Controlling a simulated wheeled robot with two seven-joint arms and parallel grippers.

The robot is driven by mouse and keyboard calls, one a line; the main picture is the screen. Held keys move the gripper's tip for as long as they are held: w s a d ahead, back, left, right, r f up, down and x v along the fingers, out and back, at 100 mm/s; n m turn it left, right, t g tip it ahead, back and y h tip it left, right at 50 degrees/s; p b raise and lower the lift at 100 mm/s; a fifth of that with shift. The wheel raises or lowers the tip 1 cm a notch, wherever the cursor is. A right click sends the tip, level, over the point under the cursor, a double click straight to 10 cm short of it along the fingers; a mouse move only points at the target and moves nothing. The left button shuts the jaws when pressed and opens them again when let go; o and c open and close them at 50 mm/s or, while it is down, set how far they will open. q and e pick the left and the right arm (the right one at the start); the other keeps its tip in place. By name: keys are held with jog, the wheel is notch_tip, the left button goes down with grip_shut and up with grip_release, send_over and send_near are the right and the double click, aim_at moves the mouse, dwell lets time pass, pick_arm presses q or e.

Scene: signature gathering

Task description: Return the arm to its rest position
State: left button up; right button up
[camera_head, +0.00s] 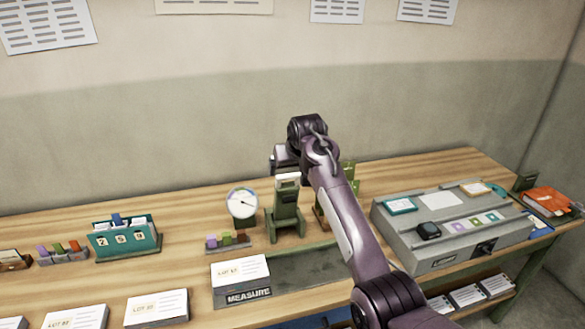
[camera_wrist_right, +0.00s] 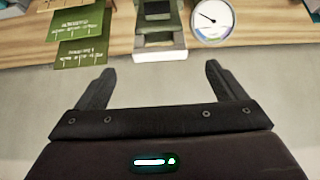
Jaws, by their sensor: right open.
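My right arm comes in from the bottom right in the head view and reaches over the table. Its gripper (camera_head: 282,165) is up by the green stand (camera_head: 286,208), partly hidden by its own wrist. In the right wrist view the gripper (camera_wrist_right: 156,78) is open, with both fingers apart and nothing between them. The stand (camera_wrist_right: 158,35) shows beyond the fingers, apart from them. My left gripper is in neither view.
A dial gauge (camera_head: 242,203) stands left of the stand. Green cards (camera_wrist_right: 80,35) are beside it. A grey box (camera_head: 455,256) sits at right and a teal card holder (camera_head: 124,242) at left. The wall (camera_head: 180,130) rises behind the table.

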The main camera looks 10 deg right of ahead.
jog(key=s+d+f+g, duration=0.2)
jog(key=s+d+f, duration=0.1)
jog(key=s+f, duration=1.4)
jog(key=s+n+g, duration=0.1)
jog(key=s+n, duration=0.1)
jog(key=s, duration=2.6)
notch_tip(320, 180, down, 31)
jog(key=s+g+b, duration=0.2)
jog(key=s+d+f+g, duration=0.1)
jog(key=s+d+f, duration=0.1)
jog(key=s+f, duration=1.7)
jog(key=shift+s+d+f+b, duration=0.2)
jog(key=shift+d+f+b, duration=0.1)
jog(key=shift+d, duration=0.05)
